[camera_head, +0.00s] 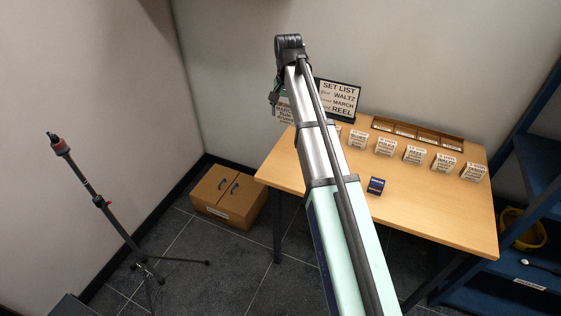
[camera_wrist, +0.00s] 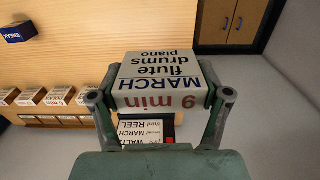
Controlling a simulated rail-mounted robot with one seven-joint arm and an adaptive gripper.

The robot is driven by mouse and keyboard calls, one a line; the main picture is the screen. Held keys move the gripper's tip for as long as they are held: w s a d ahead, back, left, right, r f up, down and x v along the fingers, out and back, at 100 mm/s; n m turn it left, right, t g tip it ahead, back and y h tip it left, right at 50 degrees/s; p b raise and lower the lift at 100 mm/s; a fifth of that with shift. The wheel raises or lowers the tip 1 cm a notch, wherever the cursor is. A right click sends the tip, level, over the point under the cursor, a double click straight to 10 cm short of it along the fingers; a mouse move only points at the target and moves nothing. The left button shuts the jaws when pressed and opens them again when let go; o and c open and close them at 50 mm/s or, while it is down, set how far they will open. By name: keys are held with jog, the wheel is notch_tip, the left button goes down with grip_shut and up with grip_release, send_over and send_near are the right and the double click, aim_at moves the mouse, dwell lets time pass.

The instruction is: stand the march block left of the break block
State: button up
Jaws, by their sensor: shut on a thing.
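The march block (camera_wrist: 160,72) is white, lettered "MARCH flute drums piano" and "9 min". In the wrist view it sits between the two fingers of my gripper (camera_wrist: 160,98), which is shut on it. In the head view the block (camera_head: 284,114) is up in the air near the table's back left corner, partly hidden by my arm. The break block (camera_head: 376,185) is small and dark blue and lies on the table's front middle, apart from the others. It also shows at the upper left of the wrist view (camera_wrist: 18,32).
The set list sign (camera_head: 337,100) stands at the table's back left. Several white blocks (camera_head: 414,155) stand in a row before a wooden slotted tray (camera_head: 420,128). The table (camera_head: 440,215) is clear at the front right. A cardboard box (camera_head: 228,196) and a tripod stand (camera_head: 102,203) are left.

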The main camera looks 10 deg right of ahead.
notch_tip(320, 180, down, 19)
jog(key=p, duration=0.2)
jog(key=shift+w+d+f+p, duration=0.1)
jog(key=shift+f+p, duration=0.05)
jog(key=shift+p, duration=0.2)
jog(key=shift+f, duration=0.15)
jog(key=o, duration=1.1)
jog(key=shift+o, duration=0.2)
notch_tip(320, 180, up, 12)
jog(key=b, duration=0.2)
jog(key=shift+r, duration=0.2)
